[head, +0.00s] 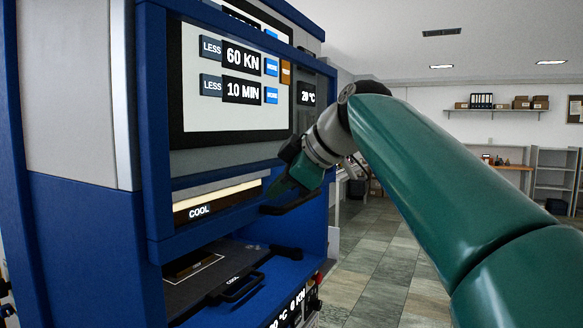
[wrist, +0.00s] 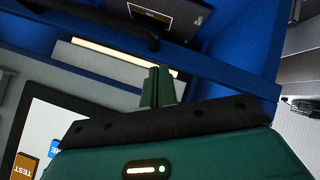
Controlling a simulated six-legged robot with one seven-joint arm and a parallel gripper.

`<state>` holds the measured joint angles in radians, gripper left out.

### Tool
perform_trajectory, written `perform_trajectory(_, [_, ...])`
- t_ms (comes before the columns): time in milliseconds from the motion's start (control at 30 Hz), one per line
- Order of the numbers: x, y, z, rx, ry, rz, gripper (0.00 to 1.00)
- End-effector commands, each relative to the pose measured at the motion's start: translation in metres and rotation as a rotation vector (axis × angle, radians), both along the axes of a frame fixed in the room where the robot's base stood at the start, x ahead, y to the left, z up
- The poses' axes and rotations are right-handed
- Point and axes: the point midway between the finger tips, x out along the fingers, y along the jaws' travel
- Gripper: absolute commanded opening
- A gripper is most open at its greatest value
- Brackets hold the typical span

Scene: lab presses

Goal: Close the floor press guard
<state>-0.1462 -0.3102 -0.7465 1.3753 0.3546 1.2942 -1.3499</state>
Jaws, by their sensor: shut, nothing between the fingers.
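The floor press guard is a blue frame with a see-through middle, and its lower bar (head: 215,232) hangs above the open bay of the press. A black bar handle (head: 290,207) sticks out from this lower bar. My gripper (head: 274,190) is at the guard's front, just above the handle, with its fingers pointing down toward the bar. I cannot tell whether it touches the guard. In the wrist view the shut, empty fingers (wrist: 157,86) lie close to the blue lower bar (wrist: 215,68), and the black handle (wrist: 115,24) is beyond them.
Inside the open bay lies a dark plate (head: 195,270) with its own black handle (head: 240,290). A lit screen (head: 235,80) with force and time buttons is above the bay. Tiled floor (head: 375,240) is free on the right, with shelves (head: 555,175) farther back.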

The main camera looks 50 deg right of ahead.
Motion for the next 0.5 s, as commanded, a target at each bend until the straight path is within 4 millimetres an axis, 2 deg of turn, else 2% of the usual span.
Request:
perform_trajectory(100, [0.004,-0.007,-0.014,0.002,-0.001,0.0,0.0])
perform_trajectory(200, [0.007,-0.01,-0.021,-0.001,-0.003,0.0,0.0])
perform_trajectory(500, [0.008,-0.011,-0.023,-0.001,-0.004,0.001,0.0])
